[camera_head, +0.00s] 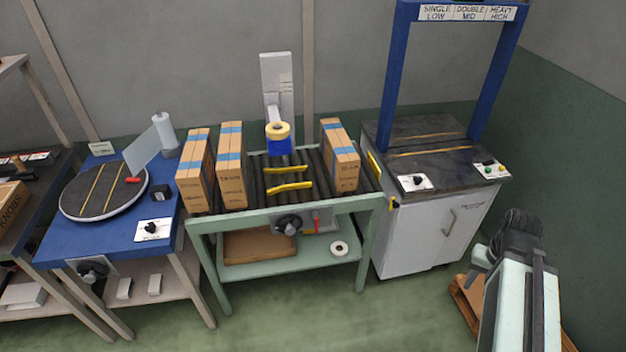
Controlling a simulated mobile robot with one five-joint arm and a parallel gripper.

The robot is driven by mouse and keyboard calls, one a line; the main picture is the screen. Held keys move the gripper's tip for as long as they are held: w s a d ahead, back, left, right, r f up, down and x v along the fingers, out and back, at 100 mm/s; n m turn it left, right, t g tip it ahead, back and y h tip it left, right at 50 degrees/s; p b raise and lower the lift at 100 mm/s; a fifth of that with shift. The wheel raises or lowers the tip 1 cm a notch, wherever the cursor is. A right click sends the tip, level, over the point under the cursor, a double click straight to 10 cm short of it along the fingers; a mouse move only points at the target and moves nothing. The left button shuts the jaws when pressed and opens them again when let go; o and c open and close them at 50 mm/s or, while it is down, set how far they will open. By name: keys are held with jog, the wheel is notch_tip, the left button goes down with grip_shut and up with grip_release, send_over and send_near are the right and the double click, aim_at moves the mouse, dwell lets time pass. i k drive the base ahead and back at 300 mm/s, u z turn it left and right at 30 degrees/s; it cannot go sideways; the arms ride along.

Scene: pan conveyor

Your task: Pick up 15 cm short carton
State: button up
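Three tall brown cartons with blue tape stand upright on the green roller conveyor (372,204). The left carton (194,180) and the middle carton (231,175) stand close together at its left end. The right carton (340,160) stands alone near its right end and looks a little shorter. Their printing is too small to read, so I cannot tell which is marked 15 cm. My arm (520,285) is at the lower right, well away from the cartons. Its dark end (518,232) shows no clear fingertips, and nothing is seen held there.
Yellow bars (289,187) and a tape dispenser (278,137) lie between the cartons. A blue turntable bench (70,235) stands left. A white cabinet (420,235) under a blue frame (400,60) stands right. A wooden pallet (466,308) lies by my arm. The front floor is clear.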

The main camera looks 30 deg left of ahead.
aim_at(342, 162)
jog(key=u, duration=0.05)
jog(key=k, duration=0.4)
jog(key=u, duration=1.9)
jog(key=i, duration=2)
jog(key=z, duration=0.05)
